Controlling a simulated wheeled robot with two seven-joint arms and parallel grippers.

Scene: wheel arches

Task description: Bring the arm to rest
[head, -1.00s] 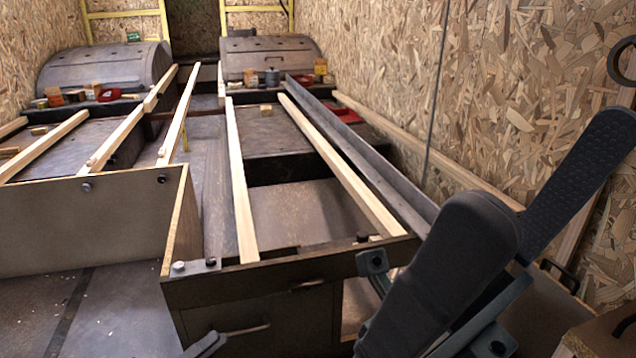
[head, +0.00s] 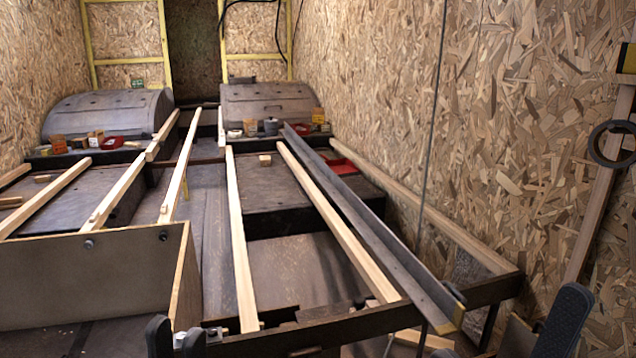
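My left gripper (head: 177,338) shows at the bottom edge, left of centre, as two dark fingertips with a gap between them. It looks open, with nothing visible between the tips. It appears in front of the near end of the wooden frame (head: 240,255). Part of my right gripper (head: 565,320) shows at the bottom right as a dark rounded finger. Its other finger cannot be made out clearly, and the rest is cut off by the picture edge. I see nothing held in it.
Wooden slats lie lengthwise over dark boxes (head: 285,185). A long metal rail (head: 370,225) runs along the right. Two wheel arches (head: 108,113) (head: 268,104) stand at the back, with small items and red trays (head: 112,142) before them. A chipboard wall (head: 540,130) closes the right side.

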